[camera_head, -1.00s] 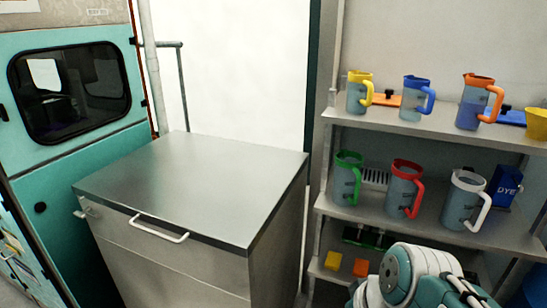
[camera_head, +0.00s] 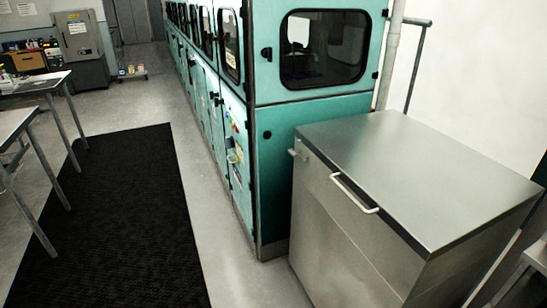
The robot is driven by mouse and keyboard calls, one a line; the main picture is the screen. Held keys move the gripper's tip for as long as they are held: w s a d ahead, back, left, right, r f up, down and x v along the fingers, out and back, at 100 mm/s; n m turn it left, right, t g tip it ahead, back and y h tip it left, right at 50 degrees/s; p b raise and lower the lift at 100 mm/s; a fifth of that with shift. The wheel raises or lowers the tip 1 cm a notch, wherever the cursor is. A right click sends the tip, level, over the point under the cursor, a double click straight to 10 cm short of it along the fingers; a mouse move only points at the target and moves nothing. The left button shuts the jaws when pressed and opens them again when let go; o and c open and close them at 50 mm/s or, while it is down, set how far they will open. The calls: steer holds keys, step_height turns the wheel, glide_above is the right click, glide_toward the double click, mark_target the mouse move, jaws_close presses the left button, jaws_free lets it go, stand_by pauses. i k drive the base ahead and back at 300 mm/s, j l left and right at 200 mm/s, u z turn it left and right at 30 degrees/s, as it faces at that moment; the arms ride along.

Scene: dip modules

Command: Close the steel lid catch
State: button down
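A steel cabinet (camera_head: 345,235) with a flat steel lid (camera_head: 430,185) stands at the right in the head view. The lid lies flat on top. A white bar handle (camera_head: 354,195) is on its front edge. A small pale fitting (camera_head: 293,153) sticks out at the cabinet's left upper corner; it may be the catch, but it is too small to tell whether it is open or shut. My gripper is not in view.
Teal machine cabinets (camera_head: 272,165) with dark windows run back along the left of the steel cabinet. A black mat (camera_head: 125,225) lies on the clear grey floor. Tables (camera_head: 32,92) stand at the far left.

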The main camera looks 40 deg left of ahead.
mark_target(293, 153)
steer(key=u, duration=1.35)
steer(key=i+j+u, duration=0.15)
steer(key=i+j, duration=0.15)
steer(key=i, duration=0.45)
steer(key=i+j+u, duration=0.2)
steer(key=i, duration=0.5)
steer(key=i+j+u, duration=0.15)
steer(key=i, duration=0.6)
